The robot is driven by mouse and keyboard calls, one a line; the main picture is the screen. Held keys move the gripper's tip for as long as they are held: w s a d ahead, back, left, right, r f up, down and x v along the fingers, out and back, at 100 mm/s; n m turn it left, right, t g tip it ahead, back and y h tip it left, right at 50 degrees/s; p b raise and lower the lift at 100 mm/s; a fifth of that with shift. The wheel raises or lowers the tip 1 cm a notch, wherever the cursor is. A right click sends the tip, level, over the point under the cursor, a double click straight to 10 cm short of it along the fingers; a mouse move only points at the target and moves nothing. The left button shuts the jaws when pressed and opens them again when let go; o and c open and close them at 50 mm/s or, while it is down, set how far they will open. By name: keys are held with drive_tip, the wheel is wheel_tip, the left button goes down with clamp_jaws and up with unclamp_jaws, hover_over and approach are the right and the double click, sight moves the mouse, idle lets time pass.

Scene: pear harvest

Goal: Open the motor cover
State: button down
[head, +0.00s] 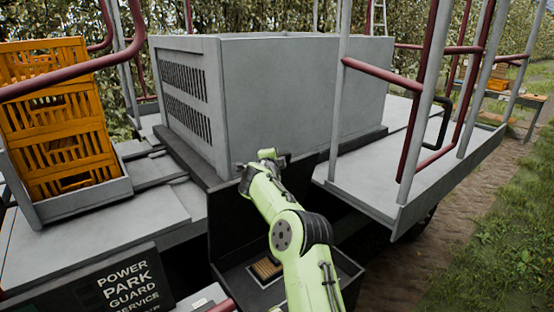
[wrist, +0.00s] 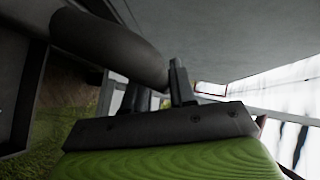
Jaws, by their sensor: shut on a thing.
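The motor cover (head: 270,85) is a large grey box with slatted vents on its left side, in the middle of the head view. It sits down on a dark base, with no clear gap seen beneath it. My gripper (head: 268,157) is at the lower front edge of the cover. In the wrist view, my gripper (wrist: 155,92) is shut on a thick dark bar (wrist: 110,45), which looks like the cover's handle. The bar runs from upper left to the fingers, beneath a grey surface. The head view hides the bar and the fingertips' contact.
Orange crates (head: 60,120) stand in a grey tray at left. A grey platform (head: 415,170) with red and grey rails lies close at right. A dark open tray (head: 265,275) is below my arm.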

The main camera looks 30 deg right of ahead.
drive_tip(key=shift+f, duration=0.2)
drive_tip(key=c, duration=1)
unclamp_jaws()
drive_tip(key=shift+c, duration=0.2)
drive_tip(key=b+v, duration=0.7)
drive_tip(key=v, duration=0.9)
drive_tip(key=shift+r+b, duration=0.2)
drive_tip(key=shift+b, duration=0.1)
